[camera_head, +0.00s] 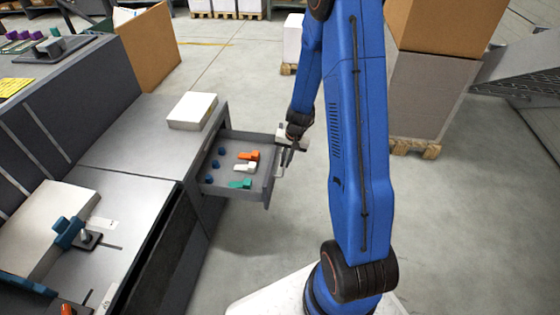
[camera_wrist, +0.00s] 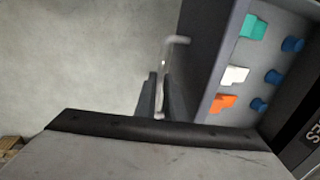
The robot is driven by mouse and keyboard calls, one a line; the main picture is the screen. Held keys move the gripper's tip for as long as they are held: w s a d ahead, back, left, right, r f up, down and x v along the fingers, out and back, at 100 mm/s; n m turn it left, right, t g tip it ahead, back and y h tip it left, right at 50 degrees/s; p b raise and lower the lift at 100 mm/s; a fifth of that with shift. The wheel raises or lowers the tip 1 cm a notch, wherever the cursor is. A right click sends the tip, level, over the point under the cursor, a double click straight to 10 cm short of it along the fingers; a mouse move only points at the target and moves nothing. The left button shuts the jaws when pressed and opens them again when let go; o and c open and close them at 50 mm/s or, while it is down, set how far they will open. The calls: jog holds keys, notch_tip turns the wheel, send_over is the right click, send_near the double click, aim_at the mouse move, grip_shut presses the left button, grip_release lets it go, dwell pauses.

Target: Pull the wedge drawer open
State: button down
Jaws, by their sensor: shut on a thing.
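The wedge drawer (camera_head: 233,194) stands pulled out from the grey cabinet in the head view. It holds orange, white and green wedges and several blue knobs. In the wrist view the drawer's front wall (camera_wrist: 208,55) runs down the right of centre, with the coloured wedges beyond it. My gripper (camera_head: 284,162) is at the outer side of the drawer front. In the wrist view my gripper's fingers (camera_wrist: 157,98) are closed on the drawer's pale bar handle (camera_wrist: 178,41), whose far end sticks out past them. Part of the handle is hidden by the fingers.
A white block (camera_head: 192,111) lies on the cabinet top just behind the drawer. The steel worktop (camera_head: 120,215) with a teal clamp lies at left. Cardboard boxes (camera_head: 435,85) on a pallet stand at the right behind my arm. The floor in front of the drawer is clear.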

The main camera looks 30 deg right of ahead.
dwell(0.3)
jog(key=c, duration=1.8)
grip_release()
jog(key=shift+c, duration=0.2)
notch_tip(320, 180, up, 17)
jog(key=s+d, duration=0.2)
jog(key=shift+d, duration=0.4)
